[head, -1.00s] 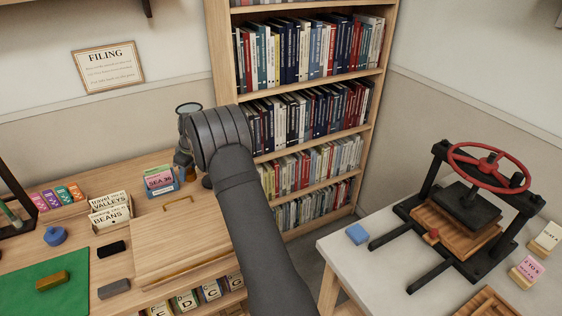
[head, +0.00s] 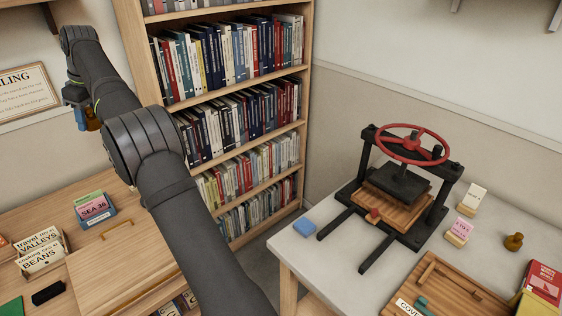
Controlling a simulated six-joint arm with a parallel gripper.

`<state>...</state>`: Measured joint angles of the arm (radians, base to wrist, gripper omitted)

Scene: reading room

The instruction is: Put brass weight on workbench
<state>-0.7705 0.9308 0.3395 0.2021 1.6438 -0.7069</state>
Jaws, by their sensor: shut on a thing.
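My gripper (head: 82,108) is raised at the upper left in the head view, in front of the wall and left of the bookcase. It is shut on a small brass-coloured thing (head: 92,122), which looks like the brass weight. The fingers and a blue part beside it hide some of its shape. It is held clear above the wooden desk (head: 40,205). A grey-topped workbench (head: 325,262) stands at the right. A small knobbed brass-coloured piece (head: 513,242) stands on its right part.
A black press with a red wheel (head: 411,145) stands on the grey top. Bare grey surface shows at the front left. A bookcase (head: 235,150) stands behind my arm.

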